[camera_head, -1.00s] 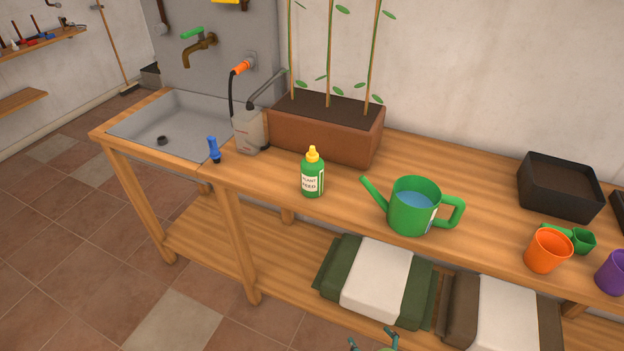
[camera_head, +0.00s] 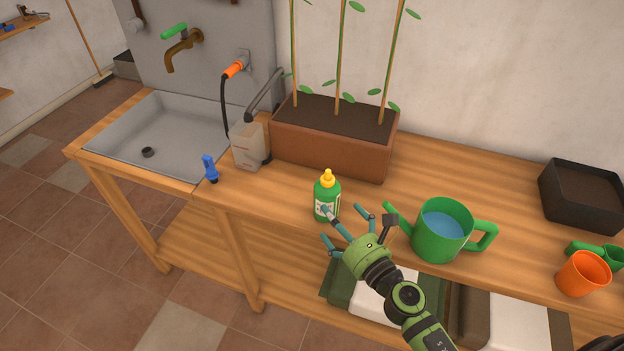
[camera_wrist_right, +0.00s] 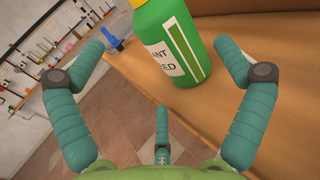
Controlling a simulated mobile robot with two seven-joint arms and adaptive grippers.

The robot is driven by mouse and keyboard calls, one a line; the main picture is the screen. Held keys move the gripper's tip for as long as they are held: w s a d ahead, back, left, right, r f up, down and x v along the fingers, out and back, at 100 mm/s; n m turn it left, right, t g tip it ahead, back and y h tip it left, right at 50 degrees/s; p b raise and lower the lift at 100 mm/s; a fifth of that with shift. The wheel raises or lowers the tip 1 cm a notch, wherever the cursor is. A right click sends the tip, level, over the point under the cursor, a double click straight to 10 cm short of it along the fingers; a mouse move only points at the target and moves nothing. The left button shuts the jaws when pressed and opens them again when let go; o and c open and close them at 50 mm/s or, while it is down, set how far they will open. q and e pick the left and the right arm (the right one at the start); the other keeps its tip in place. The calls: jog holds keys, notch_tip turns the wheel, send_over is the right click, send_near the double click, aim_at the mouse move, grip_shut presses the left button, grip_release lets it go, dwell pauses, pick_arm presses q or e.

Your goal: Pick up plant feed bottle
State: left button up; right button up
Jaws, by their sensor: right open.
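The plant feed bottle (camera_head: 327,197) is green with a yellow cap and a white label. It stands upright on the wooden bench near the front edge. My right gripper (camera_head: 345,228) is open, just in front of the bottle, with its fingers spread towards it. In the right wrist view the bottle (camera_wrist_right: 172,45) shows large beyond the open fingers (camera_wrist_right: 163,70), its label facing me and its top cut off by the frame. The gripper is empty. My left gripper is not in view.
A green watering can (camera_head: 440,232) with water stands close to the right of the bottle. A brown planter (camera_head: 335,150) is behind it. A blue nozzle (camera_head: 210,168) and a grey container (camera_head: 247,145) are to the left, beside the sink (camera_head: 165,130). An orange cup (camera_head: 583,273) is at right.

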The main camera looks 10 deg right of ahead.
aim_at(329, 204)
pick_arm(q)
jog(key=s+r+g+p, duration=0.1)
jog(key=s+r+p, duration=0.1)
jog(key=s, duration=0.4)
pick_arm(e)
jog(key=w, duration=0.2)
jog(key=w+a+r, duration=0.1)
jog(key=w, duration=0.1)
jog(key=shift+f+x, duration=0.25)
jog(key=shift+x, duration=0.9)
jog(key=shift+w+d, duration=0.1)
jog(key=shift+w, duration=0.05)
jog(key=c, duration=1.2)
jog(key=shift+c, duration=0.4)
pick_arm(q)
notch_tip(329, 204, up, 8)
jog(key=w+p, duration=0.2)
jog(key=p, duration=0.6)
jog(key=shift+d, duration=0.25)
pick_arm(e)
notch_tip(329, 204, up, 10)
jog(key=shift+r, duration=0.1)
